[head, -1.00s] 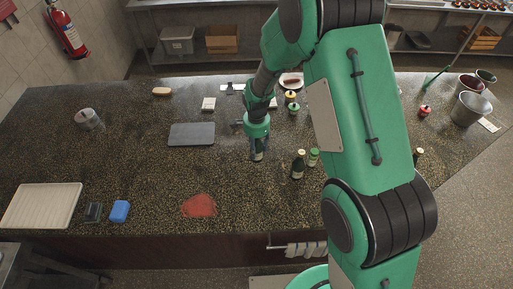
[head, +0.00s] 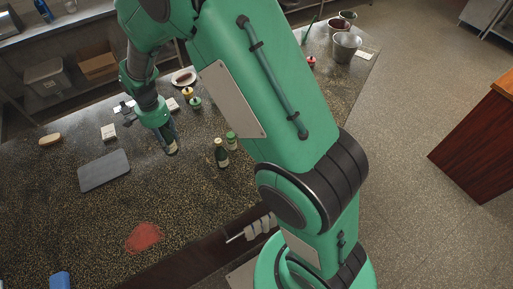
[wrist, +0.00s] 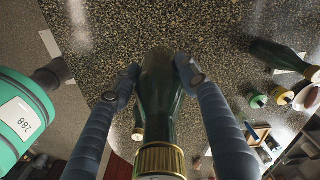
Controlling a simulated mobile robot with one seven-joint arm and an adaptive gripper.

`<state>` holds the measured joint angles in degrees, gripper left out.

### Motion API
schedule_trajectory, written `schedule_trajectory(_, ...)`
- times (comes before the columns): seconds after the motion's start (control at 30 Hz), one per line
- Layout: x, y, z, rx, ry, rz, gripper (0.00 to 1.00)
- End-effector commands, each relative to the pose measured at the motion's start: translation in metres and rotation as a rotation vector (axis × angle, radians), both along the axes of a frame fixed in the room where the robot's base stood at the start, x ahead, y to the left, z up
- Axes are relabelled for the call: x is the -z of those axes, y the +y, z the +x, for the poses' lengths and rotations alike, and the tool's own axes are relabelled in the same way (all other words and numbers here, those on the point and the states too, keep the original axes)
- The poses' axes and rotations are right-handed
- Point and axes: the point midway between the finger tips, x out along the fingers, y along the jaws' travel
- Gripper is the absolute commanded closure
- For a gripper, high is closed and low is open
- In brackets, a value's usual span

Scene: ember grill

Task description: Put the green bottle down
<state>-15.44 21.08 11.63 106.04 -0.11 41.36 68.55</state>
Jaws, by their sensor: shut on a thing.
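My gripper (head: 165,137) is over the speckled dark counter (head: 62,207) in the head view. It is shut on a dark green bottle (wrist: 157,95), which fills the middle of the wrist view between the two fingers, its gold cap towards the camera. In the head view the held bottle (head: 171,147) shows only in part below the fingers. I cannot tell whether its base touches the counter. A second dark bottle (head: 221,155) stands to the right of my gripper; a dark bottle also lies across the upper right of the wrist view (wrist: 277,55).
A green-capped jar (head: 232,141) stands beside the second bottle. A grey board (head: 104,171) and a red patch (head: 144,237) lie on the counter to the left and front. Small yellow and green-topped containers (head: 188,93) are behind. Bare counter lies between board and bottles.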

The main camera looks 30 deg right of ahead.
Motion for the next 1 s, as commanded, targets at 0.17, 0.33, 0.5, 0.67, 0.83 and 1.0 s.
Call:
schedule_trajectory(0.17,-0.047,0.0,0.001,0.0,-0.004,0.001,1.0)
schedule_trajectory(0.33,-0.078,-0.005,-0.002,0.004,0.0,0.0,1.0)
schedule_trajectory(0.5,-0.08,-0.038,-0.013,0.019,-0.001,0.001,1.0)
schedule_trajectory(0.67,-0.084,-0.075,-0.029,0.036,-0.001,0.001,1.0)
schedule_trajectory(0.83,-0.088,-0.12,-0.054,0.058,-0.002,0.0,1.0)
schedule_trajectory(1.0,-0.09,-0.163,-0.084,0.08,-0.002,0.0,1.0)
